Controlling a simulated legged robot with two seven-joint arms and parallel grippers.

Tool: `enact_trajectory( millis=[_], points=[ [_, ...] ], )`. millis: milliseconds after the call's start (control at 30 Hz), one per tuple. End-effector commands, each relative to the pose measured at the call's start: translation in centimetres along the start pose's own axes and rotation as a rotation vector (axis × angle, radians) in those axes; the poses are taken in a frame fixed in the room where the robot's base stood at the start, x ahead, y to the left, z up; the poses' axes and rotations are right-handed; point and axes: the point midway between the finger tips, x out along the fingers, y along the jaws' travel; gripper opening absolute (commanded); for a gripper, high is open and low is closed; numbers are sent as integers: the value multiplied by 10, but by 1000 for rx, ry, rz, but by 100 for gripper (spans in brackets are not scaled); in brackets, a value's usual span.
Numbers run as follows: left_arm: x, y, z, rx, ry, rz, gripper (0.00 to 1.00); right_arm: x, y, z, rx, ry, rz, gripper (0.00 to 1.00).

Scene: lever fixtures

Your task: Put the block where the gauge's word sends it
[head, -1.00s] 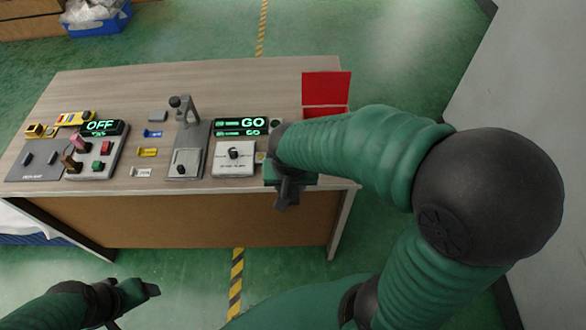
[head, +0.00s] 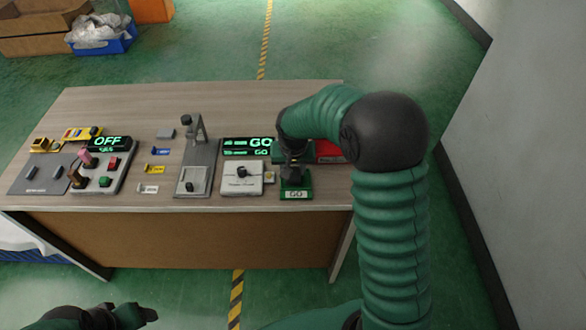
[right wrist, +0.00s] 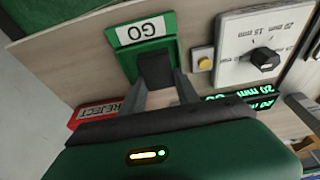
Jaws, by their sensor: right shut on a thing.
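The gauge (head: 241,178) is a pale box with a black knob, and its display (head: 248,147) reads GO in green. A green tray labelled GO (head: 296,195) stands right of the gauge. My right gripper (head: 293,172) points down over this tray. In the right wrist view it (right wrist: 157,82) is shut on a dark block (right wrist: 155,68), seen against the green tray (right wrist: 140,32). Whether the block touches the tray floor is unclear. A red tray labelled REJECT (right wrist: 97,113) lies behind. My left gripper (head: 145,314) is low at left, its jaws unclear.
A lever fixture (head: 196,165) stands left of the gauge. Farther left are small coloured tags (head: 157,168), a button panel (head: 105,172) with an OFF display (head: 108,143), and a grey plate (head: 40,175). A small yellow button (right wrist: 204,64) sits between gauge and green tray.

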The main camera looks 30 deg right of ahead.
Motion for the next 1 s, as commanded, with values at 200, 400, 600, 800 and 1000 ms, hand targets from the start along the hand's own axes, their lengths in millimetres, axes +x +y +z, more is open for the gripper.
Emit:
enact_trajectory(
  millis=[200,400,600,800,1000],
  points=[
    [2,0,0,0,0,0,72,5,2,1,2,-2,-1,0],
    [5,0,1,1,0,0,72,10,1,3,1,-2,0,0],
    [5,0,1,1,0,0,72,11,0,3,1,-1,1,41],
    [5,0,1,0,0,0,72,12,1,3,1,-1,-1,59],
    [5,0,1,1,0,0,72,12,0,2,1,-1,-1,59]
  ],
)
